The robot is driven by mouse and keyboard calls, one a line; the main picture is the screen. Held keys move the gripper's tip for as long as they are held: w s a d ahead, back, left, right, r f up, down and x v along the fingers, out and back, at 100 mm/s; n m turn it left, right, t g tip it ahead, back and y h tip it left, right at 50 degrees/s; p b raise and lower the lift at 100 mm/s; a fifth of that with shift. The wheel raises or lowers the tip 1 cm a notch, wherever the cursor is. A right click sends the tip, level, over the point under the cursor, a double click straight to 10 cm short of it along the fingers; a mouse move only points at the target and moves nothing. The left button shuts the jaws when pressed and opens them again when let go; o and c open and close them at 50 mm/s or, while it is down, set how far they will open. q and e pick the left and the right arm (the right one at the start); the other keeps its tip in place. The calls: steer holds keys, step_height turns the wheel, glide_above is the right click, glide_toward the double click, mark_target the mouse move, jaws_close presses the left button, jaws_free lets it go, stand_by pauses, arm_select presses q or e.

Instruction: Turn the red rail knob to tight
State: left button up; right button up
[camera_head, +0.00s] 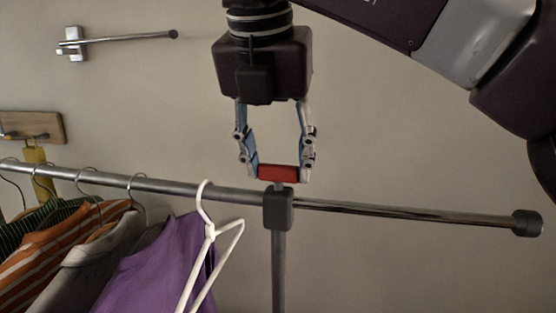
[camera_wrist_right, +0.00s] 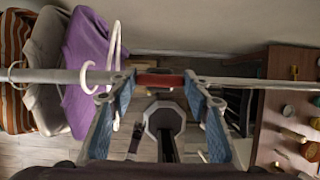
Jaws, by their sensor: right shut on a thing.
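The red rail knob (camera_head: 278,173) is a short red bar on top of the dark clamp block (camera_head: 278,208), where the clothes rail (camera_head: 390,209) meets its upright post (camera_head: 278,270). My right gripper (camera_head: 278,176) comes down from above and is shut on the knob, one finger at each end of it. In the right wrist view the red knob (camera_wrist_right: 160,80) lies crosswise between the blue-padded fingers (camera_wrist_right: 160,88). Its marking for tight does not show. My left gripper is not in either view.
A white hanger (camera_head: 208,230) hangs on the rail just left of the clamp, beside a purple garment (camera_head: 160,262) and other clothes. The rail's right side is bare up to its end cap (camera_head: 526,223). A wall-mounted bar (camera_head: 120,39) is at upper left.

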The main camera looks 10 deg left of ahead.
steer(key=shift+r, duration=0.1)
steer(key=o, duration=1.2)
steer(key=shift+c, duration=0.2)
steer(key=v, duration=0.7)
steer(key=shift+r, duration=0.15)
steer(key=shift+s, duration=0.15)
